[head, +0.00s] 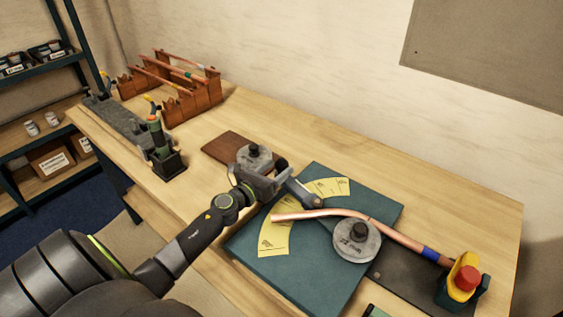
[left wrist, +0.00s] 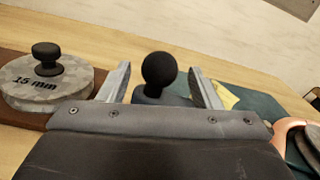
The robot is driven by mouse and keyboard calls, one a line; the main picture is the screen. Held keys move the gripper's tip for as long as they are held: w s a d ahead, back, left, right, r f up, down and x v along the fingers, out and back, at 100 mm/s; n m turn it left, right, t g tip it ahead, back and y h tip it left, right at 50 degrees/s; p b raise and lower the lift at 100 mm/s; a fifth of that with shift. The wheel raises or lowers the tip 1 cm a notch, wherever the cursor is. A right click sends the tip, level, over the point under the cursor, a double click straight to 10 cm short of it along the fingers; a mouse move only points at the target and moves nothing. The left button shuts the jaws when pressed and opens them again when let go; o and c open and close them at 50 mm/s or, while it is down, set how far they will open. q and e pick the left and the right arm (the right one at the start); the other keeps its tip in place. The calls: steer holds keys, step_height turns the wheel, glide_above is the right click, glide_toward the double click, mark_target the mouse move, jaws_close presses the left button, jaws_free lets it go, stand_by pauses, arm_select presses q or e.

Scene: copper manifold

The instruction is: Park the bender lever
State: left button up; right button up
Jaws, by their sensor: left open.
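The bender lever (head: 304,194) is a grey bar on the teal bender base (head: 336,283), reaching from near the round 22 mm die (head: 357,243) toward my left gripper. Its black ball knob (left wrist: 158,72) shows in the left wrist view. My left gripper (head: 277,176) is open, with one finger on each side of the knob; its fingers also show in the left wrist view (left wrist: 160,88). Gaps show on both sides of the knob. A copper tube (head: 400,238) with a blue band lies bent across the die. In the head view my gripper hides the knob.
A 15 mm die (left wrist: 45,90) sits on a brown board (head: 222,147) beside the gripper. A yellow clamp with a red knob (head: 467,277) stands at right. A wooden tube rack (head: 190,98) and a dark tool holder (head: 168,164) stand at left.

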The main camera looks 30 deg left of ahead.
arm_select(q)
steer(key=shift+w+d, duration=0.15)
steer(key=shift+w, duration=1.2)
arm_select(e)
steer(key=shift+s+a, duration=0.1)
steer(key=shift+a, duration=0.05)
steer(key=shift+a, duration=0.15)
